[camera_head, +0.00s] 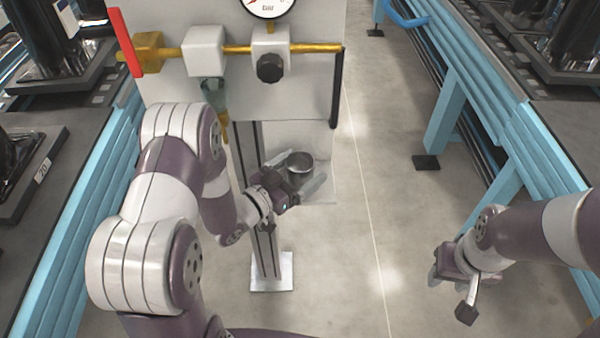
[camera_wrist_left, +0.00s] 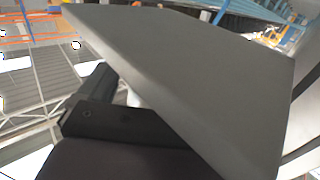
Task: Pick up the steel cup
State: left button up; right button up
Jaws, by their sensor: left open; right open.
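The steel cup (camera_head: 299,163) is a small grey metal cup with a dark inside, upright in front of a pale panel below the valve pipe. My left gripper (camera_head: 301,189) is open at the cup's near side, with a pale finger reaching past its lower right. Whether the fingers touch the cup cannot be told. In the left wrist view a large grey surface fills most of the picture behind dark gripper parts, and the cup is not recognisable. My right gripper (camera_head: 452,289) is open and empty over the floor at the right, far from the cup.
A grey panel (camera_head: 300,90) carries a brass pipe (camera_head: 315,47), a gauge (camera_head: 270,5), a black knob (camera_head: 270,68) and a red lever (camera_head: 125,42). A post with a foot plate (camera_head: 272,272) stands below. Blue-framed conveyors (camera_head: 75,200) flank both sides.

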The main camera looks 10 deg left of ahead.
pick_arm(q)
jog(key=c, duration=1.2)
